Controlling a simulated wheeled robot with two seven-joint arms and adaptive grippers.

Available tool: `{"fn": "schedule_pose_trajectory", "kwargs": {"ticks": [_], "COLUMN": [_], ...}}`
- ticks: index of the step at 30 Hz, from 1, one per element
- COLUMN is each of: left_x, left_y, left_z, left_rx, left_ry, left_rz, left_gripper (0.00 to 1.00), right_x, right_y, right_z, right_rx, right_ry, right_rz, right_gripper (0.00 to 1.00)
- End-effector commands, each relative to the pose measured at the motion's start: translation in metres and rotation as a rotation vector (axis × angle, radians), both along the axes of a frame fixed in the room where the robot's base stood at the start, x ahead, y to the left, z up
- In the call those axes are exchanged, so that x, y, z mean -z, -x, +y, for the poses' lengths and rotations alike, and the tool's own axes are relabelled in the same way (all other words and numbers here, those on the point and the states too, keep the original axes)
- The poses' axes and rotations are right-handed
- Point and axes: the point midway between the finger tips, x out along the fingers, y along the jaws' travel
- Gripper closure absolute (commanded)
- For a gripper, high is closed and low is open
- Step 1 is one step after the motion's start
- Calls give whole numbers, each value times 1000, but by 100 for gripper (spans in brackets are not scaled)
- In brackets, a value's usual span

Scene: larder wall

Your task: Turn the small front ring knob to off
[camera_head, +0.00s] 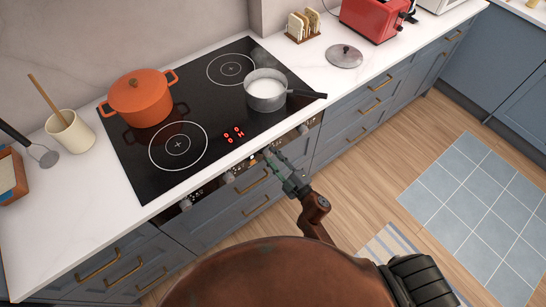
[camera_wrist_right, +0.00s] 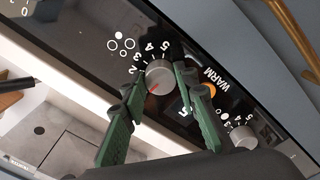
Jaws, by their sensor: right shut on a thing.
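My right gripper (camera_head: 270,155) is at the front control panel of the black hob (camera_head: 200,110). In the right wrist view its green fingers stand on either side of a round grey knob (camera_wrist_right: 159,75), shut on it. The knob's red mark points down and left in that view, and the printed numbers 2 to 5 run around its far side. A small ring symbol (camera_wrist_right: 121,42) is printed beside it; which ring it marks is hard to tell. A grey saucepan (camera_head: 266,92) of white liquid stands on the hob's right side. My left gripper is not in view.
Another knob (camera_wrist_right: 243,137) and an orange light (camera_wrist_right: 208,89) by the word WARM are close to the fingers. Red digits (camera_head: 234,134) glow on the hob. An orange pot (camera_head: 140,98) stands at left. The saucepan handle (camera_head: 308,94) reaches past the hob's right edge.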

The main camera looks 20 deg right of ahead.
Motion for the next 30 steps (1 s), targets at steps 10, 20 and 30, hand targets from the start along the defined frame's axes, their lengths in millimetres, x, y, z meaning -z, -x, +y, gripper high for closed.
{"fn": "schedule_pose_trajectory", "kwargs": {"ticks": [10, 20, 30], "left_x": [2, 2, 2], "left_y": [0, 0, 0], "left_z": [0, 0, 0], "left_rx": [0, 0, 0], "left_ry": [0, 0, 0], "left_rz": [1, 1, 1], "left_gripper": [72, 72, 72], "right_x": [-1, -1, -1], "right_y": [0, 0, 0], "right_z": [-1, -1, -1], "right_rx": [1, 1, 1], "right_ry": [107, 119, 117], "right_rz": [-39, -44, -43], "right_gripper": [97, 97, 60]}}
